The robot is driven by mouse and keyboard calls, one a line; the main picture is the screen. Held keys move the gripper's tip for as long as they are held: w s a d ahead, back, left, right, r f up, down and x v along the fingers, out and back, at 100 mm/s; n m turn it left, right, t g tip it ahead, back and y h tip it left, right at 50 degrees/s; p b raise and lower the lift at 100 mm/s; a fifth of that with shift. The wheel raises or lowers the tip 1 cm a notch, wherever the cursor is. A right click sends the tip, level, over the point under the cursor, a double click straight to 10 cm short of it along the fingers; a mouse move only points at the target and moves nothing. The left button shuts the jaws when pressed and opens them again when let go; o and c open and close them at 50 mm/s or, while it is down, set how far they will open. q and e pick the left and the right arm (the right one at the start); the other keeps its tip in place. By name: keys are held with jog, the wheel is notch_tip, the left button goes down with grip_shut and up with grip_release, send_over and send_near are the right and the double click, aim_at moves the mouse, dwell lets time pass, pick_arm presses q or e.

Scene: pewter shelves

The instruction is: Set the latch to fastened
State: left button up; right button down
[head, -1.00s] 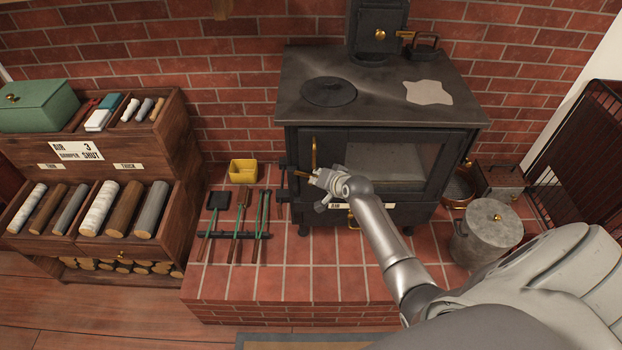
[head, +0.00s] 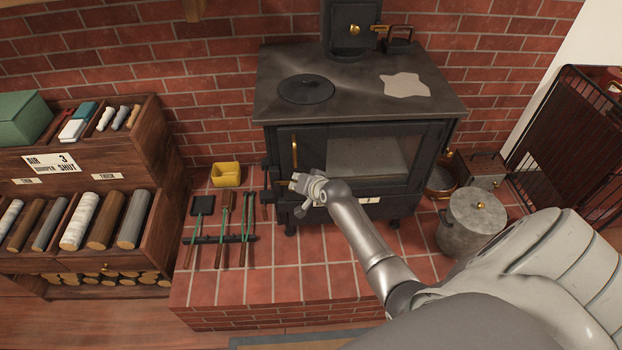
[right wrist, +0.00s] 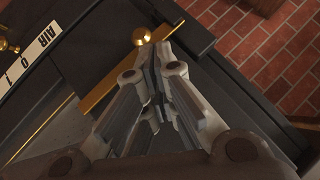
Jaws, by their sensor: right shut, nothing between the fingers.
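The black stove (head: 350,95) has a glazed door with an upright brass handle (head: 294,150) at its left side. In the right wrist view a brass bar (right wrist: 105,91) lies across the dark stove front. A round brass knob (right wrist: 141,36) sits beside it. I cannot tell for sure whether this bar is the latch, or its setting. My right gripper (head: 297,182) is shut and empty, low on the door's left side below the upright handle. In the right wrist view its fingertips (right wrist: 158,58) are close to the bar; contact is unclear. My left gripper is not in view.
A grey lidded bucket (head: 472,225) stands to the right. A wooden log shelf (head: 160,150) is at the far left. The hearth's front is clear.

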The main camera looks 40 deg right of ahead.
jog(key=v, duration=1.1)
jog(key=s+a+f+n+g, duration=0.1)
jog(key=s+a+f+g, duration=0.1)
jog(key=s+f, duration=0.5)
jog(key=s+a+f+n+g+b, duration=0.1)
jog(key=s+a+f+n, duration=0.1)
jog(key=f, duration=1)
jog(key=s+a+f+n+g, duration=0.1)
jog(key=s+a+f+g, duration=0.1)
jog(key=s+f, duration=0.5)
jog(key=s+a+f+n+g, duration=0.1)
jog(key=s+a+f+n, duration=0.1)
jog(key=s+f, duration=0.4)
jog(key=s+a+f+n+g+b, duration=0.1)
jog(key=s+f, duration=0.5)
jog(key=s, duration=0.7)
jog(key=s+a+f+n+g, duration=0.2)
jog(key=s+f, duration=0.4)
jog(key=s, duration=0.3)
jog(key=a+n, duration=0.1)
jog(key=n, duration=0.1)
jog(key=shift+s+n+g, duration=0.3)
jog(key=shift+s+g, duration=0.1)
